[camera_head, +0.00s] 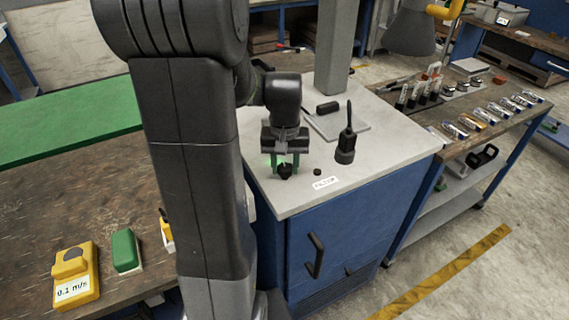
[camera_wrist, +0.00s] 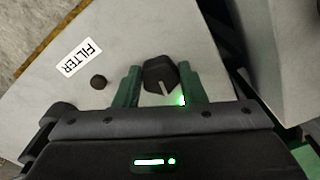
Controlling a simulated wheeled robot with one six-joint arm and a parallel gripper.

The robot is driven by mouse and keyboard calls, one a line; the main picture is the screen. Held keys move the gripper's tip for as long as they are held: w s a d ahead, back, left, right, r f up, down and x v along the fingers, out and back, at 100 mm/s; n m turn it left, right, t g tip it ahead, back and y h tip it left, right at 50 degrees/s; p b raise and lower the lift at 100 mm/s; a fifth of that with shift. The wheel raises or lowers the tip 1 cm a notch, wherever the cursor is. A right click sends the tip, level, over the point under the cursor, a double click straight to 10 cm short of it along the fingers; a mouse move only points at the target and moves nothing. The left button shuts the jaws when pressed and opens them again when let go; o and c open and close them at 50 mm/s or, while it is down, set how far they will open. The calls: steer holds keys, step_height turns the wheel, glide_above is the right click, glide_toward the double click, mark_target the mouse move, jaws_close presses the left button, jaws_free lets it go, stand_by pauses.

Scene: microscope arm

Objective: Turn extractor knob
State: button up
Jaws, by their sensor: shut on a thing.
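The extractor knob is a black knob (camera_head: 285,172) on the grey top of the blue cabinet. In the wrist view the knob (camera_wrist: 160,74) shows a pale pointer line on its face. My gripper (camera_head: 284,166) points down at the cabinet top, and its green fingers stand on either side of the knob. In the wrist view my gripper (camera_wrist: 160,84) is shut on the knob, with one finger at its left and one at its right.
A small black button (camera_head: 318,171) and a FILTER label (camera_head: 325,183) are right of the knob. A black upright tool in a holder (camera_head: 345,148) stands behind them. A grey column (camera_head: 335,50) rises at the back. A workbench with vials (camera_head: 470,115) is at the right.

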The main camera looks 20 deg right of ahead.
mark_target(285, 168)
steer(key=shift+d+n, duration=0.1)
steer(key=shift+n, duration=1.1)
steer(key=o, duration=1)
step_height(285, 168, up, 14)
steer(key=shift+f, duration=0.15)
step_height(285, 168, down, 14)
steer(key=shift+r, duration=0.1)
